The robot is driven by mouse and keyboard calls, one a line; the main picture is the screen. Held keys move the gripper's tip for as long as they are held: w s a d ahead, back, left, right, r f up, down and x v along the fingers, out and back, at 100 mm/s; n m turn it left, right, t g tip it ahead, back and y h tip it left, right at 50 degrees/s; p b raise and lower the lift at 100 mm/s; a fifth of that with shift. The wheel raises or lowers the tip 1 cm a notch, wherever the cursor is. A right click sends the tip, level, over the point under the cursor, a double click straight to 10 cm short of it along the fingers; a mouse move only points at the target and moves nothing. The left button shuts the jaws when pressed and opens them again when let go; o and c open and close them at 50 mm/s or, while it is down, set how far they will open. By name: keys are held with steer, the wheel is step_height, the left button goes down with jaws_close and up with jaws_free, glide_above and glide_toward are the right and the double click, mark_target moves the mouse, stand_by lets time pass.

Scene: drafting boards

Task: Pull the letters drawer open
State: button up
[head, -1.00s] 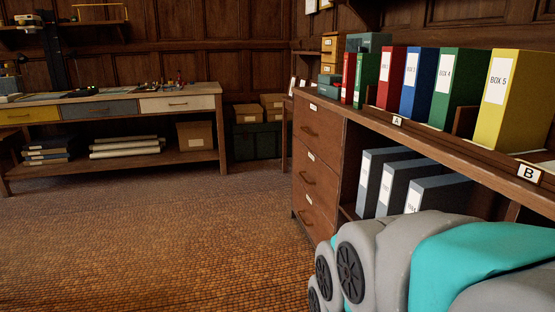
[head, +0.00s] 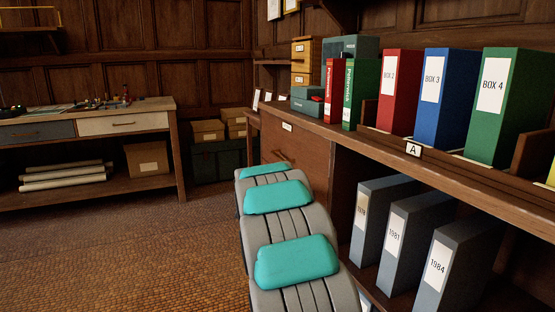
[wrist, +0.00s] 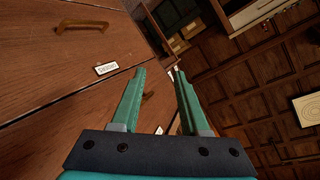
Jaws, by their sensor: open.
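A wooden drawer cabinet (head: 318,150) stands right of centre in the head view. Its top drawer, with a white label (head: 287,127) and a brass handle (head: 283,155), shows above my arm; my arm hides the lower drawers. In the wrist view, turned on its side, a brass handle (wrist: 82,25) and a white label (wrist: 107,68) are on the wooden fronts at left. I cannot read which label says letters. My gripper (wrist: 159,72) is open and empty, its fingers beside the fronts and apart from that handle. No drawer visibly stands out.
Binders, including a red one (head: 400,90), stand on the counter. Grey binders (head: 385,225) fill the shelf below, close to my arm. A workbench (head: 90,130) stands at the left. The brown floor (head: 130,250) between is clear.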

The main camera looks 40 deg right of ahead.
steer(key=w+d+m+t+h, duration=0.2)
steer(key=w+d, duration=0.1)
steer(key=d, duration=0.5)
steer(key=m+t+h, duration=0.2)
steer(key=m+t, duration=0.1)
glide_toward(278, 157)
steer(key=f+x, duration=0.1)
steer(key=x, duration=0.3)
steer(key=shift+r+x, duration=0.15)
steer(key=shift+x, duration=1.7)
steer(key=shift+r+x, duration=0.15)
steer(key=shift+x, duration=1.7)
steer(key=shift+s, duration=0.1)
jaws_close()
steer(key=shift+d+f, duration=0.1)
